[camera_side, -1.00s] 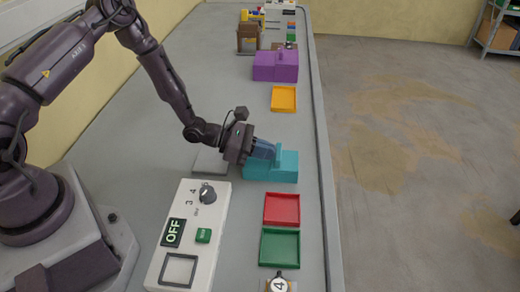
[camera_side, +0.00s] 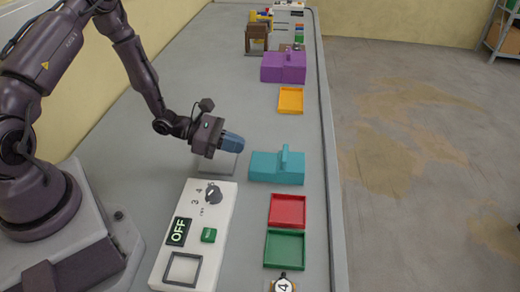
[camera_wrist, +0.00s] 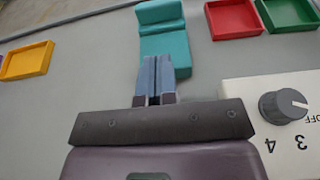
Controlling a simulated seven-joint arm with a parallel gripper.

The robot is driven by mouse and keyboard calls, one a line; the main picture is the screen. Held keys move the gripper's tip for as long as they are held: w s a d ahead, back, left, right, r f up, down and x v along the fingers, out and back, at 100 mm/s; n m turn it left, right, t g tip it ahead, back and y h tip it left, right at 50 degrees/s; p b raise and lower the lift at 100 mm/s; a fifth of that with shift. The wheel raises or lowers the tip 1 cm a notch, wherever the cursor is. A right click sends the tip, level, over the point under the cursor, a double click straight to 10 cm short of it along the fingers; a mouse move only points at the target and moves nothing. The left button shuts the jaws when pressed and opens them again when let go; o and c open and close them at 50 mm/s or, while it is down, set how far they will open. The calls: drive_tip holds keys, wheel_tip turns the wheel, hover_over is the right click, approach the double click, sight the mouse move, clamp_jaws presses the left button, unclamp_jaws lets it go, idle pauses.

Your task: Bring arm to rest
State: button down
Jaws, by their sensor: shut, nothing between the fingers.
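My gripper (camera_side: 233,143) is over the grey table to the left of the teal box (camera_side: 277,167), apart from it in the side view. In the wrist view the two blue fingers of my gripper (camera_wrist: 153,62) are together with nothing between them. The teal box (camera_wrist: 163,35) lies beyond the fingertips there.
A white control panel (camera_side: 217,240) with a knob and an OFF sign stands in front of my gripper. Red (camera_side: 287,211), green (camera_side: 284,249) and orange (camera_side: 291,100) trays lie along the right edge. A purple box (camera_side: 283,67) stands farther back.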

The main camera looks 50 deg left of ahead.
drive_tip(key=v, duration=0.4)
drive_tip(key=shift+r, duration=0.1)
drive_tip(key=shift+s+a, duration=0.2)
drive_tip(key=shift+s, duration=0.05)
drive_tip(key=shift+s+d+g, duration=0.15)
drive_tip(key=shift+s+g, duration=0.15)
drive_tip(key=shift+s, duration=0.05)
drive_tip(key=s+d+r+m+g+y, duration=0.2)
drive_tip(key=s+r+m+y, duration=0.3)
drive_tip(key=r+m, duration=0.8)
drive_tip(key=s+d+r+m+g+y, duration=0.2)
drive_tip(key=s+r+m+y, duration=0.3)
drive_tip(key=s+r+m, duration=0.5)
wheel_tip(320, 180, up, 5)
drive_tip(key=d+m, duration=0.1)
drive_tip(key=m, duration=0.3)
drive_tip(key=shift+s+d, duration=0.15)
drive_tip(key=shift+s, duration=0.2)
